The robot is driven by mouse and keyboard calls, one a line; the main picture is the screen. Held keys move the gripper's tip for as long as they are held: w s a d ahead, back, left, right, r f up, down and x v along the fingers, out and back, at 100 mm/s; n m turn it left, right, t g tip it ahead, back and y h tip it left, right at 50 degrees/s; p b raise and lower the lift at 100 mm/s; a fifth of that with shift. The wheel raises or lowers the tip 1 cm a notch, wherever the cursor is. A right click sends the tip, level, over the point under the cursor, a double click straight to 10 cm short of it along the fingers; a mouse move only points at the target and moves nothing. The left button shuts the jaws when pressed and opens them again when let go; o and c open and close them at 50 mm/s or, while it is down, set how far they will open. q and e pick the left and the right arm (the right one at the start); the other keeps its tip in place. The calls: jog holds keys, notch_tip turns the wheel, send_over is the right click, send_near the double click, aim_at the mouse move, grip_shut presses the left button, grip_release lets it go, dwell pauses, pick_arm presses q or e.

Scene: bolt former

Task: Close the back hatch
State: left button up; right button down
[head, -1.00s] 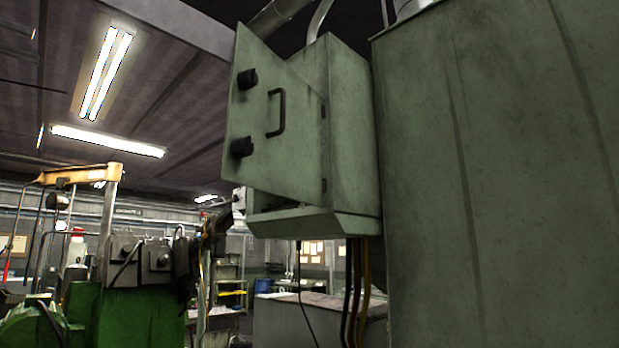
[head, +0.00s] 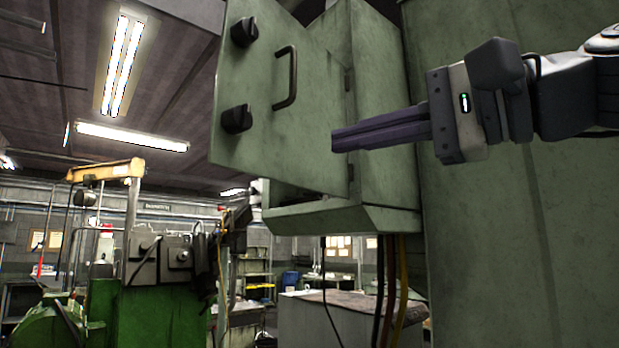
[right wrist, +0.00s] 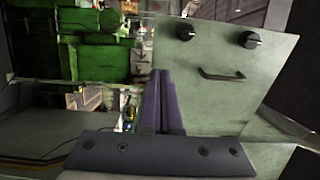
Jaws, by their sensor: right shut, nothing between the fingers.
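The back hatch (head: 318,103) is a green metal door with two black knobs and a dark handle (head: 285,77). It stands open, swung out to the left from a green box (head: 384,170), with its hinges on its right edge. My right gripper (head: 335,141) comes in from the right with its dark fingers together and empty. Its tips appear in front of the hatch's lower right part; I cannot tell whether they touch. In the right wrist view the hatch (right wrist: 210,100) is right of the fingers (right wrist: 163,80). My left gripper is not in view.
A large green cabinet (head: 490,250) fills the right side, beside the box. Cables (head: 390,290) hang under the box. A green machine (head: 160,310) with an orange-topped post stands at lower left. The space left of the hatch is free.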

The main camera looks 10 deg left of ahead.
aim_at(252, 164)
jog(key=p+x, duration=0.5)
jog(key=x, duration=0.7)
jog(key=shift+w, duration=0.1)
jog(key=shift+w+a+f, duration=0.1)
jog(key=shift+w+a, duration=0.15)
jog(key=shift+a, duration=0.15)
jog(key=shift+p, duration=0.3)
